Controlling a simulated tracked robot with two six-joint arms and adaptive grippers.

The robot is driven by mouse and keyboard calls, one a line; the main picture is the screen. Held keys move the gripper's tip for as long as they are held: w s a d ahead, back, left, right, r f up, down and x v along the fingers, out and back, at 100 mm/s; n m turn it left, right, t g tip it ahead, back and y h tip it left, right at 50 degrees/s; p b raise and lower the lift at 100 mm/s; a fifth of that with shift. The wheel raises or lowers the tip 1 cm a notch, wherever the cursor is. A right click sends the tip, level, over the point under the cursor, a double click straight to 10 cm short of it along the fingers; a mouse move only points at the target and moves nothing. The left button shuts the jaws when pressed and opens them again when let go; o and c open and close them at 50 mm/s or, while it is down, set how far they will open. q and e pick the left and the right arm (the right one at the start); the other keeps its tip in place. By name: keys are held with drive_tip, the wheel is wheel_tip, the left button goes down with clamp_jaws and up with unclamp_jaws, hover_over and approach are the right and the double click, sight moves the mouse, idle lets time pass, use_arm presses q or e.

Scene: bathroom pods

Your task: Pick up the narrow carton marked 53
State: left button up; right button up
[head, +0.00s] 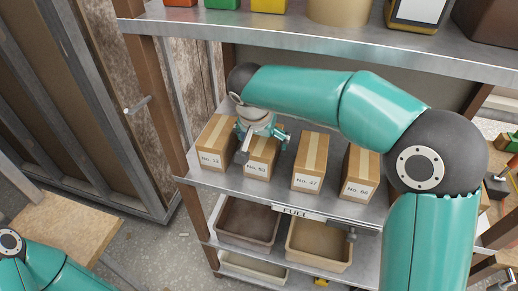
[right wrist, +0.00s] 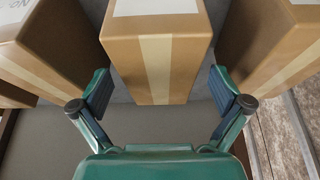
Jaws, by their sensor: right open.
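The narrow carton marked 53 (head: 256,169) stands on the middle shelf, second from left in the row. It is brown with a pale tape strip and a white label. My right gripper (head: 262,147) is above it and hides part of its top. In the right wrist view, the carton (right wrist: 155,60) lies between the two spread fingers of the right gripper (right wrist: 158,85), with a gap on each side. The gripper is open and empty. My left gripper is not in view.
Carton No. 12 (head: 212,150) stands close on the left. Carton No. 47 (head: 310,163) and carton No. 68 (head: 360,175) stand to the right. Bins (head: 318,245) sit on the shelf below.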

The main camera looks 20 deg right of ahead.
drive_tip(key=x, duration=0.3)
drive_tip(key=shift+w+f, duration=0.1)
drive_tip(key=shift+f, duration=0.05)
drive_tip(key=shift+f+b, duration=0.25)
drive_tip(key=shift+b, duration=0.15)
idle(0.4)
drive_tip(key=c, duration=1.5)
drive_tip(key=shift+c, duration=0.3)
drive_tip(key=shift+r, duration=0.1)
